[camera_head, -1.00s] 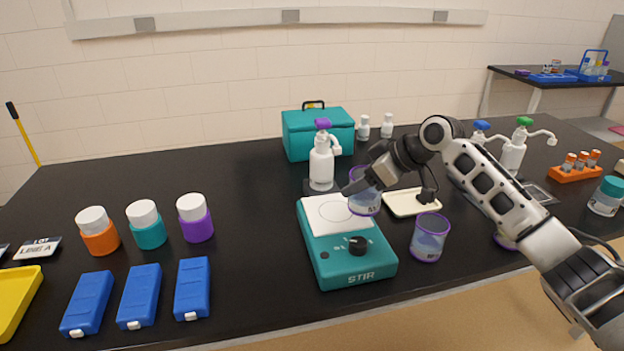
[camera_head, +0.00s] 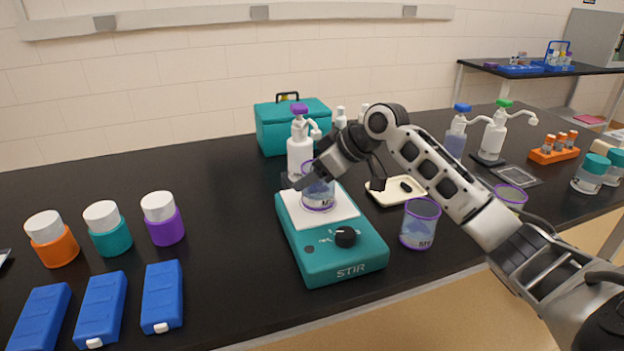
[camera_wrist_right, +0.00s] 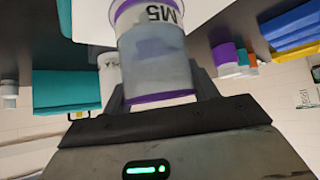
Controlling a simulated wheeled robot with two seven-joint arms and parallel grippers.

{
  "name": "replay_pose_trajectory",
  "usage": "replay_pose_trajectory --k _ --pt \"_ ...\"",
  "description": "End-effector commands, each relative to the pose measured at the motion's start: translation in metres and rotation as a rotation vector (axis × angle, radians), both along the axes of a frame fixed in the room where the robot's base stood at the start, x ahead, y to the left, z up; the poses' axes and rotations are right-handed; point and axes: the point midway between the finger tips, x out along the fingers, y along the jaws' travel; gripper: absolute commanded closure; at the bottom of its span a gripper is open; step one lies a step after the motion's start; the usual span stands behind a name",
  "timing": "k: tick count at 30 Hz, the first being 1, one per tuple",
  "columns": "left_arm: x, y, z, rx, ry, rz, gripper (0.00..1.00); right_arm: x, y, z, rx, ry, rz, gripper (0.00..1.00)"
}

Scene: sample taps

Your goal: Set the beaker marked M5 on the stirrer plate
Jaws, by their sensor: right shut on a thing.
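The beaker marked M5 (camera_head: 318,192) is a clear cup with purple rims, upright over the white top of the teal stirrer plate (camera_head: 346,262). I cannot tell whether its base touches that top. My right gripper (camera_head: 308,183) is shut on the beaker's side. In the right wrist view the beaker (camera_wrist_right: 156,60) sits between the fingers of my right gripper (camera_wrist_right: 160,92), with the M5 label showing. My left gripper is not in view.
Another purple-rimmed beaker (camera_head: 420,226) stands right of the stirrer, and one more (camera_head: 510,196) is partly behind my arm. A white pump bottle (camera_head: 299,158) stands just behind the stirrer. A cream tray (camera_head: 385,197) lies behind its right side. Bare table lies left of the stirrer.

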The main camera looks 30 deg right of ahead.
Motion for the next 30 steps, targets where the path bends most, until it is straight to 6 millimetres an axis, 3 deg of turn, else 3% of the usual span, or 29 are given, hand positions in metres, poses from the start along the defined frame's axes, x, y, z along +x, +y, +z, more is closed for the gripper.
replay_pose_trajectory --k 5,6,8,20,30 --pt "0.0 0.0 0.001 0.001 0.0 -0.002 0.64 0.0 0.0 -0.001 0.0 0.0 0.0 0.71" --pt "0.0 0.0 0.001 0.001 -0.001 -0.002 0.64 0.0 0.0 -0.001 0.0 0.001 -0.001 0.36" --pt "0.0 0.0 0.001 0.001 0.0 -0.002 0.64 0.0 0.0 -0.001 -0.001 0.001 0.0 0.2" --pt "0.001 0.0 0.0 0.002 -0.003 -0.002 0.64 -0.004 -0.003 0.005 -0.002 0.0 0.0 0.2" --pt "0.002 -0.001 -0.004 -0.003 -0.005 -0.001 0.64 -0.044 -0.028 0.052 -0.004 -0.001 -0.002 0.2"
